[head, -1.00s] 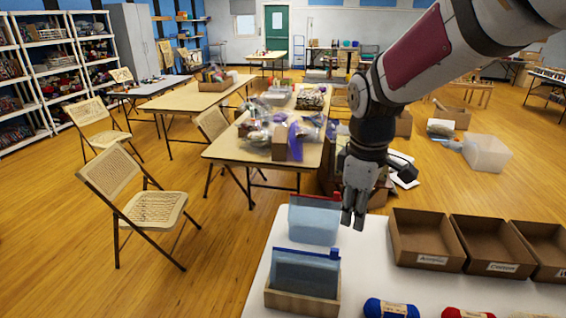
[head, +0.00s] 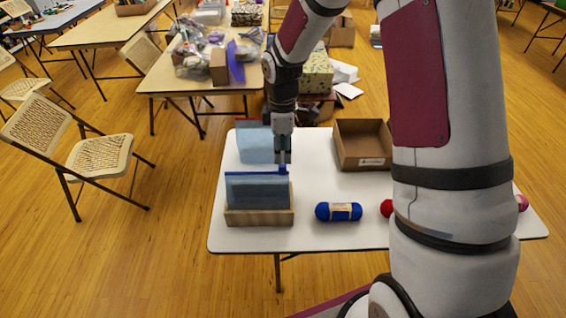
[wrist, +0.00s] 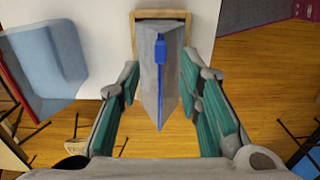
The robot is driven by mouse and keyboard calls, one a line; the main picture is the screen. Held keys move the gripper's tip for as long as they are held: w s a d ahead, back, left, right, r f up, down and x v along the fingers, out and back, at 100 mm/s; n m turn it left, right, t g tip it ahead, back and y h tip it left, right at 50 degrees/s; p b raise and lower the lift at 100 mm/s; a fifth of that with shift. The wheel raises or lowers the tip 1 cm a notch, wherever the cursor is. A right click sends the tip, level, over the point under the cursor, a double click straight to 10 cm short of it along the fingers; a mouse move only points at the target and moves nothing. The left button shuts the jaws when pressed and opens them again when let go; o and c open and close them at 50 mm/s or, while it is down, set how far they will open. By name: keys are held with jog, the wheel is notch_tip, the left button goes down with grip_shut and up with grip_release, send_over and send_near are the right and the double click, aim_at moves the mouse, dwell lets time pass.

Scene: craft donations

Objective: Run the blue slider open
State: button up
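The blue slider (head: 283,169) sits at the right end of the blue zip (head: 245,174) along the top of a grey-blue pouch (head: 255,191). The pouch stands upright in a wooden holder (head: 258,217) on the white table. In the wrist view the slider (wrist: 160,50) is at the far end of the zip line, which runs toward the camera. My gripper (wrist: 160,76) is open, with one finger on each side of the pouch top and gaps between. In the head view my gripper (head: 283,158) points down right above the slider.
A second, pale blue pouch (head: 255,145) stands just behind; it also shows at left in the wrist view (wrist: 45,62). A cardboard box (head: 362,160) and blue yarn (head: 338,212) lie to the right. My arm hides much of the table's right side.

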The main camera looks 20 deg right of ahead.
aim_at(282, 166)
jog(key=shift+f+p, duration=0.3)
jog(key=shift+f, duration=2.5)
jog(key=shift+c, duration=0.4)
grip_shut()
